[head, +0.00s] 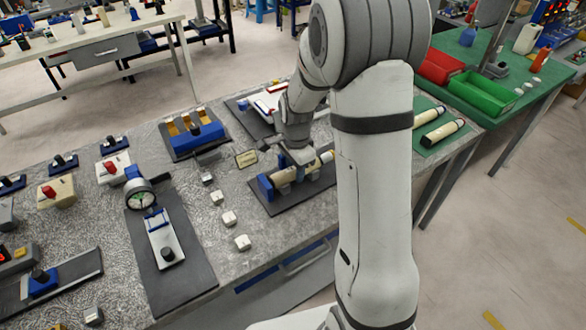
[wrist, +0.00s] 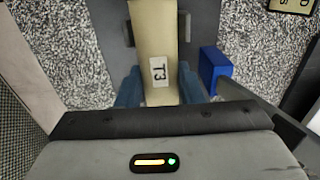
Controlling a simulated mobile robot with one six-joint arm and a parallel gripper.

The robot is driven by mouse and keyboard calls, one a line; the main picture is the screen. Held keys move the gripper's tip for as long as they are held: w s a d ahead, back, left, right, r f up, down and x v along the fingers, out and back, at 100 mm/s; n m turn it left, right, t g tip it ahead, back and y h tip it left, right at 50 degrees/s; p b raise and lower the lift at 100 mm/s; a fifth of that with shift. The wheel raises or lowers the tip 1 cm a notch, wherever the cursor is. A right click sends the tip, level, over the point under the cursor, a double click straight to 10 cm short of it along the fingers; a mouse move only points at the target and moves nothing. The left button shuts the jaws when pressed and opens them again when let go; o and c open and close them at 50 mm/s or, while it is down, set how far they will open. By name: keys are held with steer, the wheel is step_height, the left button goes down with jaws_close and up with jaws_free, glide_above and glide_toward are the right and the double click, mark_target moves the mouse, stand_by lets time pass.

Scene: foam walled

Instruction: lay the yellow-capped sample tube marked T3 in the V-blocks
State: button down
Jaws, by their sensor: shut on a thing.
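My gripper (head: 299,163) is shut on the cream sample tube (head: 281,180), low over the V-block fixture. In the wrist view the tube (wrist: 154,42) carries a label reading T3 and lies between the blue fingers (wrist: 160,90). Its far end in the head view is pale yellow; the cap is not clear. The V-block fixture has a dark base plate (head: 290,203) and a blue end block (head: 265,188), which also shows right of the tube in the wrist view (wrist: 214,66). Dark block sides flank the tube. I cannot tell whether it touches the V-blocks.
Two similar tubes (head: 442,132) lie on a green mat at the right. A blue rack (head: 198,137) stands behind left. Several small white blocks (head: 229,218) line the bench left of the fixture. A dial gauge stand (head: 140,199) is farther left.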

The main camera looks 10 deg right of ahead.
steer(key=shift+f, duration=0.15)
steer(key=c, duration=0.9)
jaws_free()
steer(key=shift+s+r+b, duration=0.1)
steer(key=shift+r+b, duration=0.2)
steer(key=shift+r, duration=3.65)
